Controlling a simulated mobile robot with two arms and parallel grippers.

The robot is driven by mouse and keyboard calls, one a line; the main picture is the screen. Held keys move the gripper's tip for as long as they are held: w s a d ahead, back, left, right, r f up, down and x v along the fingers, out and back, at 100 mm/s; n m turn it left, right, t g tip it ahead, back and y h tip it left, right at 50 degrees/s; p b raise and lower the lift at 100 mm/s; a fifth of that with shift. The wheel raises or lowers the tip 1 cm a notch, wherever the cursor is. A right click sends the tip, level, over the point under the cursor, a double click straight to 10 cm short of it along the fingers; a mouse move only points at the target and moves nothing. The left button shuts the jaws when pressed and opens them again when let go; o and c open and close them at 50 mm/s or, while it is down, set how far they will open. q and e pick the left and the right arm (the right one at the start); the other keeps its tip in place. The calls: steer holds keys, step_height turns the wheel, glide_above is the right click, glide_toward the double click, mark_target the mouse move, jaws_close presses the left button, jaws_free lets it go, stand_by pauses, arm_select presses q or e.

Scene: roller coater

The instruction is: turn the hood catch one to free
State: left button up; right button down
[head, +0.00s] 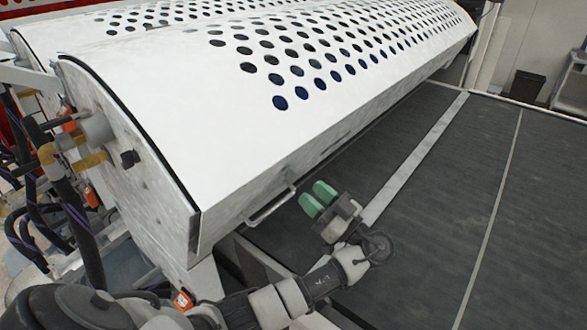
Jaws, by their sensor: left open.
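The white hood (300,125) with rows of round holes is down over the roller coater. A small black knob (130,158) sticks out of the hood's grey end plate (140,170) on the left. I cannot tell for sure whether this knob is hood catch one, or how it is turned. A grey bar handle (270,206) sits at the hood's lower front edge. My left gripper (318,197), with green finger pads, is open and empty just right of the handle, over the dark belt. It is well away from the knob. My right gripper is not in view.
The dark conveyor belt (450,190) fills the right side and is clear apart from light strips. Brass fittings, hoses and pipes (60,190) crowd the left end by the end plate. A dark bin (526,88) stands at the back right.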

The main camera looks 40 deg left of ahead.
mark_target(296, 178)
arm_select(q)
steer(key=p+x, duration=0.2)
steer(key=x, duration=0.3)
steer(key=shift+r, duration=0.15)
steer(key=shift+w+a+r+p, duration=0.1)
steer(key=shift+a+p, duration=0.45)
steer(key=shift+a, duration=0.25)
jaws_close()
